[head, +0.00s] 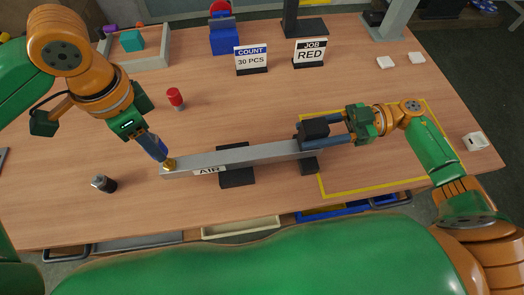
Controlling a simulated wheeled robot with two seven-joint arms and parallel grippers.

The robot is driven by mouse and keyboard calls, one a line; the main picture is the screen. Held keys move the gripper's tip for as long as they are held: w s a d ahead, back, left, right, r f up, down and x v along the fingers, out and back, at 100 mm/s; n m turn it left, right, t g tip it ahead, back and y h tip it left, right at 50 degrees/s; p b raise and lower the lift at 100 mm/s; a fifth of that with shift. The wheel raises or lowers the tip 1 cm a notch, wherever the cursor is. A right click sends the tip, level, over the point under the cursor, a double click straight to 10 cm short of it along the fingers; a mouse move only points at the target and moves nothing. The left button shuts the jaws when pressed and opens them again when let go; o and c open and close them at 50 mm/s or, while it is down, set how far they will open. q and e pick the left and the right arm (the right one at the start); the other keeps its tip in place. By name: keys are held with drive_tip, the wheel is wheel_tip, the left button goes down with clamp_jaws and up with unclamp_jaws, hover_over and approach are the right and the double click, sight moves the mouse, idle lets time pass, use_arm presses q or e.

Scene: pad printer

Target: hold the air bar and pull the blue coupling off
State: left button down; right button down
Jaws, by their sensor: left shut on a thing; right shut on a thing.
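The air bar (240,155) is a long grey bar with an "AIR" label, lying across the middle of the table in the head view. A brass fitting (170,163) sits at its left end. My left gripper (162,152) is shut at that end, right by the fitting, on the blue coupling. The coupling is mostly hidden between the fingers, so its fit on the brass is unclear. My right gripper (306,139) reaches in from the right and is shut on the bar near its right end.
Black supports (237,178) are under the bar. A red-capped bottle (175,97) stands behind it, a dark-capped one (104,184) lies at front left. Signs (251,59), a blue stand (222,38) and a tray (137,61) are at the back. Yellow tape (378,187) marks the right.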

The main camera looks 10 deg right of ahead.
use_arm(q)
drive_tip(key=shift+r, duration=2.8)
use_arm(e)
drive_tip(key=shift+f, duration=0.1)
use_arm(q)
drive_tip(key=c, duration=1.3)
unclamp_jaws()
clamp_jaws()
use_arm(e)
drive_tip(key=shift+c, duration=1.6)
unclamp_jaws()
use_arm(q)
drive_tip(key=shift+w, duration=0.1)
use_arm(e)
drive_tip(key=shift+d, duration=0.1)
